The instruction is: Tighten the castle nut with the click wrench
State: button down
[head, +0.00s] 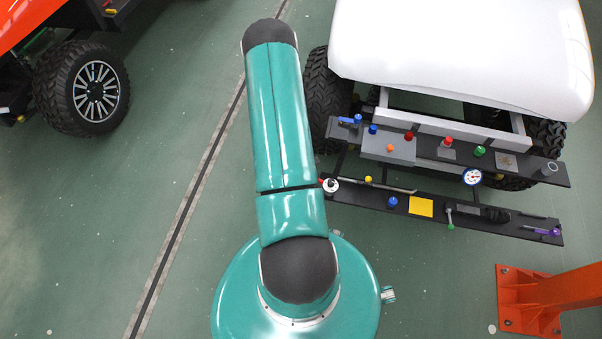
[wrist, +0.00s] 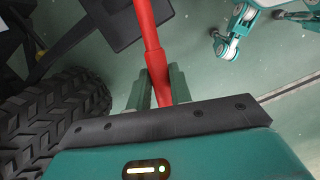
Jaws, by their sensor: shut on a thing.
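My gripper (wrist: 161,82) is shut on a long red bar, which I take to be the click wrench (wrist: 149,25). In the wrist view the bar runs up from between the two green fingers and out of the top of the picture. Its far end is out of view, so I cannot tell whether it touches a nut. I cannot make out the castle nut in either view. In the head view my gripper and the wrench are hidden behind my arm.
A knobbly tyre (wrist: 50,112) is close on the left in the wrist view, with dark frame parts (wrist: 110,22) above it. In the head view, a white-topped cart (head: 460,50) and black tool rails (head: 475,222) are at right. An orange post (head: 530,300) stands lower right.

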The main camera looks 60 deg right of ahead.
jog(key=shift+s+v, duration=0.2)
jog(key=shift+v, duration=0.65)
jog(key=shift+s+v, duration=0.15)
jog(key=shift+v, duration=0.7)
jog(key=shift+s+v, duration=0.2)
jog(key=shift+v, duration=0.65)
jog(key=shift+a+r, duration=0.1)
